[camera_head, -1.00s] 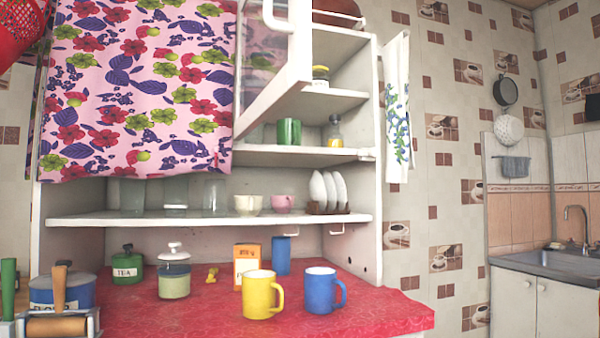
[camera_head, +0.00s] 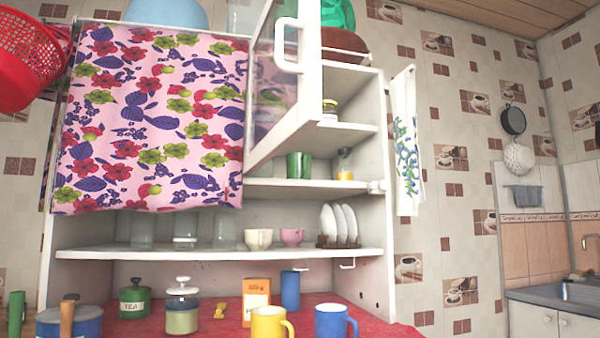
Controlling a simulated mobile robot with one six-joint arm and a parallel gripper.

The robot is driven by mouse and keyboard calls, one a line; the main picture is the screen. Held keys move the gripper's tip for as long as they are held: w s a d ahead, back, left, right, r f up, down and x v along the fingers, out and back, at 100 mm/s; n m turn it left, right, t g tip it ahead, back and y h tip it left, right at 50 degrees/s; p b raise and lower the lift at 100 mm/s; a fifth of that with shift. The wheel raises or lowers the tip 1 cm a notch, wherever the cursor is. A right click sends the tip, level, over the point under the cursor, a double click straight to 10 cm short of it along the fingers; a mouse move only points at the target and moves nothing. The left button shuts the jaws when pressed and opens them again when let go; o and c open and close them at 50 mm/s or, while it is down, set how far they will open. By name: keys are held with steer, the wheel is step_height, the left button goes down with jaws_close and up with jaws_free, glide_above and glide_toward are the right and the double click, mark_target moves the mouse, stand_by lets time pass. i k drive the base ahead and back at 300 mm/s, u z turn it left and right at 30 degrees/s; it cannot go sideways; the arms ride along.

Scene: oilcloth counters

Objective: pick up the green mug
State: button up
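The green mug (camera_head: 299,165) stands upright on the cabinet's middle shelf (camera_head: 310,187), just below and behind the open glass door (camera_head: 281,80). I cannot make out its handle clearly. A small jar with yellow contents (camera_head: 345,164) stands to its right on the same shelf. My gripper is not in view.
The open door with its white handle (camera_head: 290,44) juts out above the mug. A floral curtain (camera_head: 150,120) covers the cabinet's left side. Cups (camera_head: 258,238) and a plate rack (camera_head: 338,226) stand one shelf lower. Yellow (camera_head: 270,322) and blue (camera_head: 335,321) mugs stand on the red counter.

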mark_target(298, 164)
steer(key=u, duration=2.9)
steer(key=k, duration=1.5)
steer(key=z, duration=1.7)
steer(key=i, duration=1)
steer(key=z, duration=0.1)
